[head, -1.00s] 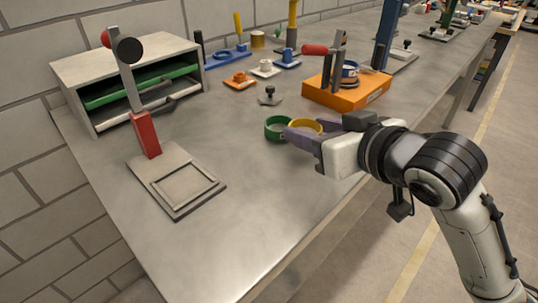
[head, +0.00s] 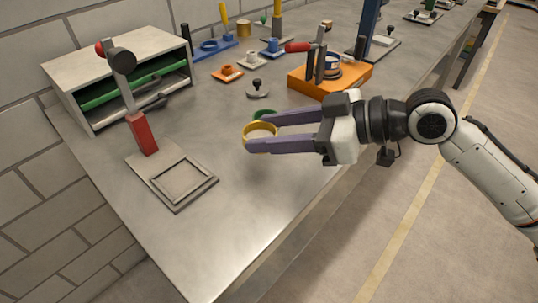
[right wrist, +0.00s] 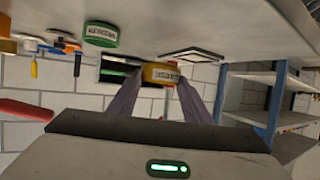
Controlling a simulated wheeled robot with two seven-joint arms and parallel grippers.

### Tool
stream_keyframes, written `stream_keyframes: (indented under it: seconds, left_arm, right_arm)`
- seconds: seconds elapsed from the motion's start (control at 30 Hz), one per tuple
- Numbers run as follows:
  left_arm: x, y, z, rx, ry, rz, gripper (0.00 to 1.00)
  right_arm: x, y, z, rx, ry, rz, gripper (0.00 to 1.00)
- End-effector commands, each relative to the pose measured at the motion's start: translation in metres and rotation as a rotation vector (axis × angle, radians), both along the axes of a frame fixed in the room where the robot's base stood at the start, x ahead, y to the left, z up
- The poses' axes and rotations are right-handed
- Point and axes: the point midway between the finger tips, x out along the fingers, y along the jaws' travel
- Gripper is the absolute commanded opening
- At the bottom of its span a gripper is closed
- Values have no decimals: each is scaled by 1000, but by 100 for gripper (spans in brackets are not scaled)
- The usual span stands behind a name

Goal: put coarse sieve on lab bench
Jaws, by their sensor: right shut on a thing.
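The yellow ring-shaped sieve (head: 259,134) is between the fingertips of my right gripper (head: 251,132), which is shut on it. In the right wrist view the same yellow sieve (right wrist: 160,73) shows between the fingers, with an upside-down label that seems to read COARSE. It looks held just above the lab bench (head: 235,235), though the gap is hard to judge. A green sieve (head: 264,115) stands on the bench behind it, partly hidden by a finger; it also shows in the right wrist view (right wrist: 101,34). My left gripper is not in view.
An orange block (head: 308,86) and small coloured fixtures are behind. The bench's front part is clear.

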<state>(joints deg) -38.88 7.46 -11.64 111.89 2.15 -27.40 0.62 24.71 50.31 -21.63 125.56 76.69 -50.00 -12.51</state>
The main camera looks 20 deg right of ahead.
Motion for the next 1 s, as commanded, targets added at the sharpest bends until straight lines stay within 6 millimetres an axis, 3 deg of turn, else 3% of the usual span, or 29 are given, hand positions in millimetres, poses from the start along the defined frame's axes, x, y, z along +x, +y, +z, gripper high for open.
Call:
stream_keyframes:
  seconds: [0.43, 0.8, 0.83, 0.93, 1.0]
  left_arm:
    - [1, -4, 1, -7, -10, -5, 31]
    - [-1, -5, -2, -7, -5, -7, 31]
    - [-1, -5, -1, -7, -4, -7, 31]
    - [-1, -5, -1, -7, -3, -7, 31]
    - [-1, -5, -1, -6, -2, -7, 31]
  right_arm:
    - [0, 0, -51, 1, 2, -1, 22]
    - [0, 0, -56, 0, -2, -1, 22]
    - [0, 0, -55, -1, -1, -1, 48]
    - [0, 0, -55, -1, -1, -1, 63]
    - [0, 0, -55, -1, -1, -1, 63]
